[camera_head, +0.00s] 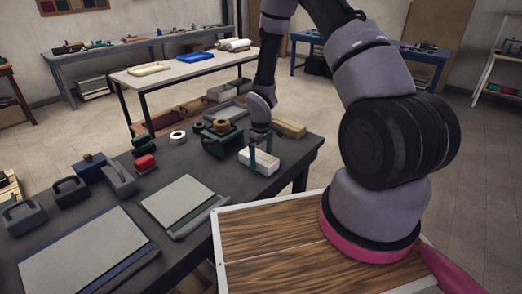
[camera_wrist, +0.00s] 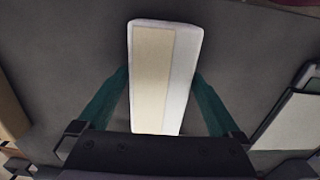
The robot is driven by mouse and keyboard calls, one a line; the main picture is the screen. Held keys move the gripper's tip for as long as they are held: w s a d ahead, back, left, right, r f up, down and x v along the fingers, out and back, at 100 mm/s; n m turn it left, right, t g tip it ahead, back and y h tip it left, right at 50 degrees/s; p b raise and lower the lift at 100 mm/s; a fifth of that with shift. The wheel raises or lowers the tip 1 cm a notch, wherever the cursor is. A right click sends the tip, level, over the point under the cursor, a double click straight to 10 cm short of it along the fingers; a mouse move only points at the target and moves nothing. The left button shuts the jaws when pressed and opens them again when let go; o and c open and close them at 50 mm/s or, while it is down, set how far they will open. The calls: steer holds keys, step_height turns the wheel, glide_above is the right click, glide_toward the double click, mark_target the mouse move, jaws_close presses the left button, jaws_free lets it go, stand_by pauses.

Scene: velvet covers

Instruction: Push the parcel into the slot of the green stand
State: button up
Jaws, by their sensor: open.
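A white parcel with a beige strip along its top (camera_head: 262,163) lies on the dark table near its right end. In the wrist view the parcel (camera_wrist: 165,75) lies lengthwise between my two green fingers. My gripper (camera_head: 262,148) is open and points down over the parcel, one finger along each long side.
A tan box (camera_head: 289,129) lies close behind the parcel. A white tape roll (camera_head: 178,137), a red block (camera_head: 145,162) and dark handled tools (camera_head: 119,179) stand to the left. Grey boards (camera_head: 178,203) lie in front. The dark table (camera_head: 222,186) is bare between the boards and the parcel.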

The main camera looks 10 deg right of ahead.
mark_target(245, 149)
steer(key=shift+f, duration=0.2)
steer(key=c, duration=1.5)
steer(key=shift+w+a, duration=0.9)
steer(key=shift+w, duration=0.3)
steer(key=shift+w+a, duration=0.75)
steer(key=shift+w, duration=0.25)
steer(key=shift+w+a, duration=0.7)
steer(key=shift+w, duration=0.25)
